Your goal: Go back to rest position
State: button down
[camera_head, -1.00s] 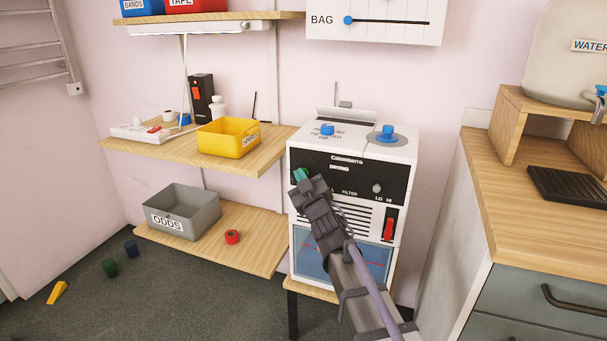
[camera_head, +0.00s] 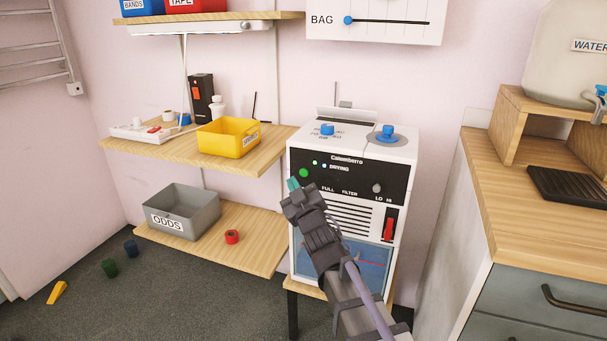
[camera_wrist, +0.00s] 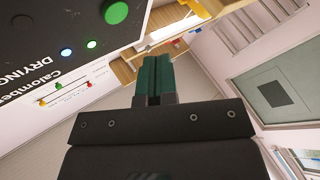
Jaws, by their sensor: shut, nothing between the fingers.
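My gripper (camera_head: 293,185) is in front of the left side of the white-and-black drying machine (camera_head: 398,158), just below and left of its round green button (camera_head: 304,172). The fingers are green, closed together and empty. They look apart from the button. In the wrist view my gripper (camera_wrist: 154,62) points past the machine's black panel, with the green button (camera_wrist: 116,12) at upper left. Small green and bluish-white lights show lit beside the word DRYING. My arm covers part of the machine's lower front.
A wooden shelf (camera_head: 165,153) with a yellow bin (camera_head: 228,140) is left of the machine. A grey ODDS bin (camera_head: 180,213) and a red roll (camera_head: 232,237) sit on the lower shelf. A wooden counter (camera_head: 490,205) stands right. Small items lie on the floor at left.

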jog(key=shift+s+a, duration=0.2)
jog(key=shift+s, duration=0.35)
jog(key=shift+s+a, duration=0.2)
jog(key=shift+s, duration=0.35)
jog(key=shift+f, duration=0.1)
jog(key=s+d+f+m+g+h, duration=0.1)
jog(key=d+f+m+g+h, duration=0.25)
jog(key=f, duration=0.35)
jog(key=s+d+f+m+g+h, duration=0.2)
jog(key=d+f+g+h, duration=0.1)
jog(key=f+g, duration=0.3)
jog(key=s+d+f+m+g+h, duration=0.1)
jog(key=s+d+f+g, duration=0.25)
jog(key=s, duration=0.25)
jog(key=s+d+f+m+g, duration=0.2)
jog(key=s+d+f+g, duration=0.1)
jog(key=s+d, duration=0.25)
jog(key=s+d+f+m+g+h, duration=0.1)
jog(key=s+d+f+g, duration=0.25)
jog(key=s, duration=0.35)
notch_tip(320, 180, up, 34)
jog(key=d+p, duration=0.1)
jog(key=p, duration=3.2)
jog(key=shift+w+d+m, duration=0.25)
jog(key=shift+d+m, duration=0.1)
jog(key=shift+d, duration=0.05)
